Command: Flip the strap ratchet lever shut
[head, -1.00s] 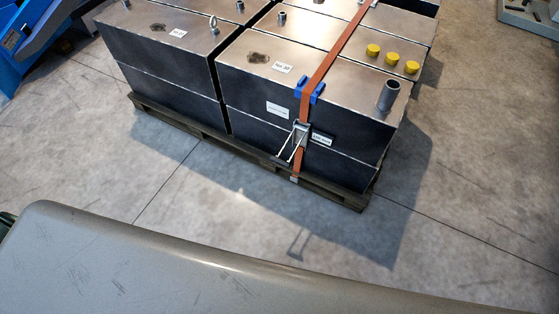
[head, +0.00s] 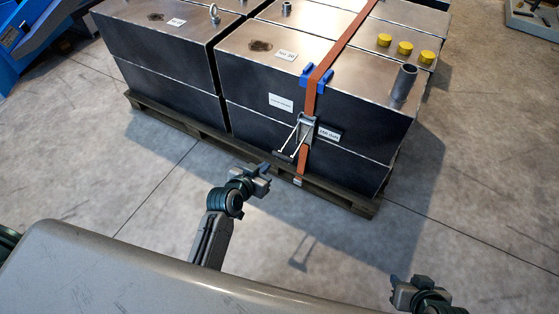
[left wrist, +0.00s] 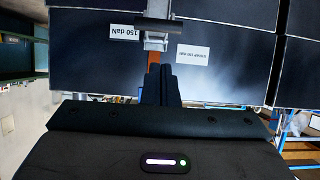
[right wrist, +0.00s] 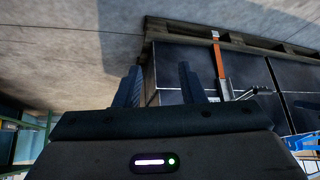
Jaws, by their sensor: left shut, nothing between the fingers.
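The ratchet (head: 305,128) sits on the orange strap (head: 308,100) on the front face of the dark steel blocks. Its lever (head: 289,146) stands out from the face, swung away from the strap, ending in a dark crossbar. My left gripper (head: 267,168) is shut and empty, left of and below the lever, apart from it. In the left wrist view the crossbar (left wrist: 158,24) is beyond the closed fingertips (left wrist: 160,72). My right gripper (head: 396,279) is open and empty, low on the right, away from the ratchet. The lever also shows in the right wrist view (right wrist: 250,94).
The blocks stand on a wooden pallet (head: 190,128). Yellow caps (head: 405,48) and a pipe stub (head: 403,82) are on top. The floor (head: 130,190) before the pallet is clear.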

